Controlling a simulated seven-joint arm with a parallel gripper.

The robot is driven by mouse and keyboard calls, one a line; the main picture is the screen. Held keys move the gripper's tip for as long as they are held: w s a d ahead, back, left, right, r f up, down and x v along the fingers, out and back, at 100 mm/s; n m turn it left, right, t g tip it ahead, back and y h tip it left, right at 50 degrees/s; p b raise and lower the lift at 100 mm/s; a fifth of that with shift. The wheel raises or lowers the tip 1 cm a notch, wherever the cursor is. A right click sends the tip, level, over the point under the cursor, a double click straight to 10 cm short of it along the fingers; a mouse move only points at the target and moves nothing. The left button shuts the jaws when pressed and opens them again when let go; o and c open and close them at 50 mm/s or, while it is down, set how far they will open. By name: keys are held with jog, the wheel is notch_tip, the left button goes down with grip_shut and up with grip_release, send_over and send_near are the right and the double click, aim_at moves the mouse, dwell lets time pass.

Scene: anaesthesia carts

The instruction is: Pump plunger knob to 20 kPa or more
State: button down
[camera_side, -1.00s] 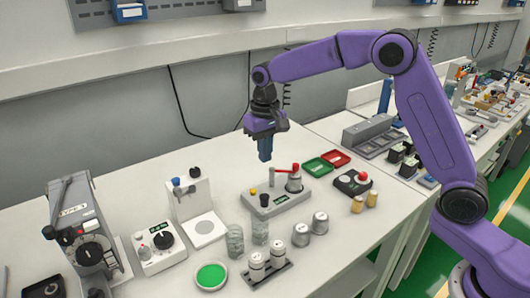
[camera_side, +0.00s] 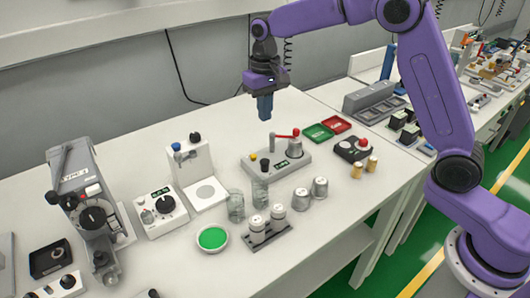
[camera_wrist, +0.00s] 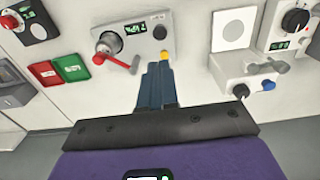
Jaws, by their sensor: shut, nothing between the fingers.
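A pale grey pump unit (camera_side: 262,170) stands on the white bench; it also shows in the wrist view (camera_wrist: 148,45). It carries a small yellow knob (camera_wrist: 165,56), a dark knob (camera_wrist: 159,32), a lit display (camera_wrist: 135,28) and a metal cylinder (camera_wrist: 106,42) with a red arm. I cannot tell for certain which knob is the plunger knob. The display digits are too blurred to read surely. My gripper (camera_side: 265,117) is shut and empty, pointing down, above the unit and apart from it. In the wrist view its blue fingers (camera_wrist: 158,68) lie together just below the yellow knob.
Green (camera_side: 318,132) and red (camera_side: 336,124) trays and a dark box with a red button (camera_side: 353,148) stand right of the unit. A white stand (camera_side: 202,170), glass jars (camera_side: 236,206) and metal canisters (camera_side: 320,187) are around it. The wall is behind.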

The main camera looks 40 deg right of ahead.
aim_at(265, 162)
notch_tip(265, 162, down, 14)
jog(key=shift+r, duration=0.1)
dwell(0.5)
jog(key=shift+f, duration=1.15)
notch_tip(265, 162, up, 14)
jog(key=shift+r, duration=0.2)
dwell(1.2)
notch_tip(265, 162, up, 2)
jog(key=shift+w+d, duration=0.1)
jog(key=shift+w, duration=0.05)
